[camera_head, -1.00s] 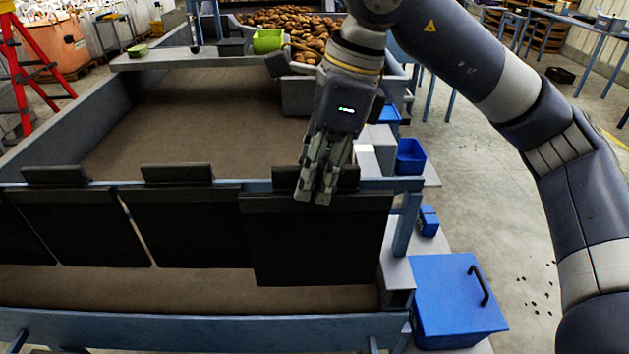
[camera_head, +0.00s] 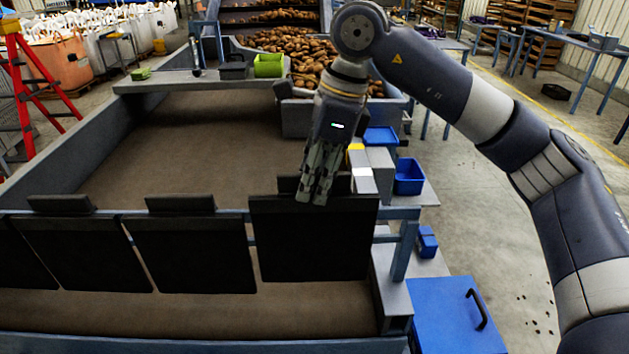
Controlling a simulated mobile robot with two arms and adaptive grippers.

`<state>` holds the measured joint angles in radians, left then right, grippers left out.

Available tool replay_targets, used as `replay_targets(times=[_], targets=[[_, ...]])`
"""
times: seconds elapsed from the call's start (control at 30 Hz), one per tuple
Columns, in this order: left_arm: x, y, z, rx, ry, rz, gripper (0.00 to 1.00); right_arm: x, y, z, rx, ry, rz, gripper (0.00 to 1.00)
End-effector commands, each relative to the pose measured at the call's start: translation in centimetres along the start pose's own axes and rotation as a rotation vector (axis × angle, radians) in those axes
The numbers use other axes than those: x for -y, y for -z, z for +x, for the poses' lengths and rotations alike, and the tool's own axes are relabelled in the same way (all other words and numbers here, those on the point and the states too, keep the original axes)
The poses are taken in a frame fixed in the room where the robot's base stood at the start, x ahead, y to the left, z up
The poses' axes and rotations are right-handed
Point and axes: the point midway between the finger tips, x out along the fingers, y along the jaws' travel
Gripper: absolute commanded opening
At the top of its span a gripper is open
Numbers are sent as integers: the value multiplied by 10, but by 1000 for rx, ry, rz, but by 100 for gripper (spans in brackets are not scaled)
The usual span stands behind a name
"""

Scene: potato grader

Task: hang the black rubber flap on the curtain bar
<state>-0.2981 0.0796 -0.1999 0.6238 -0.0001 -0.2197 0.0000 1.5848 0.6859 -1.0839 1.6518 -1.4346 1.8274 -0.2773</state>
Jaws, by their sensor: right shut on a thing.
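The black rubber flap (camera_head: 314,242) hangs from my right gripper (camera_head: 314,196), which is shut on its top edge. The flap is in front of the right end of the blue curtain bar (camera_head: 402,213) and hides part of it. Its top edge appears a little above the bar's line. I cannot tell whether the flap touches the bar. Several other black flaps (camera_head: 192,252) hang along the bar to the left, each with a raised tab above it. My left gripper is not in view.
A blue post (camera_head: 405,250) stands at the bar's right end. Below right is a blue lidded box (camera_head: 455,315). Behind the bar lies the wide brown bed (camera_head: 200,150). A potato heap (camera_head: 300,55), a green bin (camera_head: 268,65) and a blue bin (camera_head: 409,177) stand farther back.

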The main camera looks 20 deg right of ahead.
Motion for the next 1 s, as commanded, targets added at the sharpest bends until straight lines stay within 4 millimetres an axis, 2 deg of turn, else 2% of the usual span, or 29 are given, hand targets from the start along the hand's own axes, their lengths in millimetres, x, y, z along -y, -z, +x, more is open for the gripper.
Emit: replay_targets(times=[0.1, 0.4, 0.9, 0.93, 1.0], targets=[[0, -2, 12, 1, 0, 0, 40, 0, 3, 13, 2, 5, -2, 0], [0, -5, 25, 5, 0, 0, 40, 0, 7, 29, 3, 5, -1, 0], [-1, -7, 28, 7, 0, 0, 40, 0, 8, 33, 2, 5, -2, 0], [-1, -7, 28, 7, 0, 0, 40, 0, 8, 33, 2, 5, -2, 28], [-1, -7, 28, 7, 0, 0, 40, 0, 8, 33, 2, 5, -2, 44]])
